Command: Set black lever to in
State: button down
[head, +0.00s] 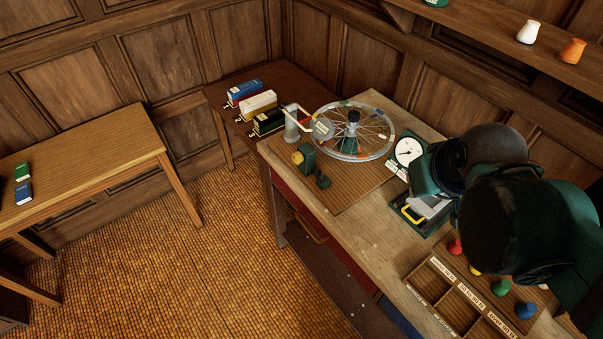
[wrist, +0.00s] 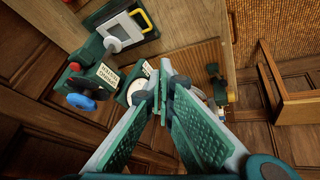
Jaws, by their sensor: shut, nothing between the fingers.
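My gripper (wrist: 167,82) shows in the wrist view with its two green-padded fingers shut together and nothing between them. In the head view my wrist hides the fingertips. A dark green labelled box (wrist: 101,84) lies left of the fingers in the wrist view, with a red knob (wrist: 74,67) and a blue knob (wrist: 82,102) at its side. Dark parts show between these knobs, but I cannot tell whether one is the black lever. In the head view my arm covers this area. The gripper appears apart from the box.
A white dial gauge (head: 408,151) stands beside a spoked wheel (head: 376,136). A small green block with a brass knob (head: 305,158) stands in front of the wheel. A yellow-handled device (head: 411,214) and a compartment tray (head: 428,282) lie nearer. Floor (head: 200,255) is clear at left.

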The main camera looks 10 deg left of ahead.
jog(key=w+a+f+n+g+h+p, duration=0.1)
jog(key=w+a+n+p, duration=0.1)
jog(key=w+a+n, duration=0.5)
jog(key=w+a+f+n+g+h+p, duration=0.15)
jog(key=a+n, duration=0.35)
jog(key=a, duration=0.6)
jog(key=a+f+n+p, duration=0.1)
jog(key=a+f+n, duration=0.1)
jog(key=a, duration=0.3)
jog(key=s+a+f+n+h+p, duration=0.1)
jog(key=a+f+n, duration=0.1)
jog(key=a+n, duration=0.2)
jog(key=a+f+n+h, duration=0.1)
jog(key=a+f+n, duration=0.2)
jog(key=a, duration=0.5)
jog(key=shift+s+p, duration=0.15)
jog(key=shift+p, duration=0.25)
jog(key=shift+f, duration=0.15)
jog(key=w+d+f, duration=0.5)
jog(key=d+f, duration=0.1)
jog(key=f, duration=0.1)
jog(key=shift+d+f, duration=0.35)
jog(key=shift+f, duration=0.05)
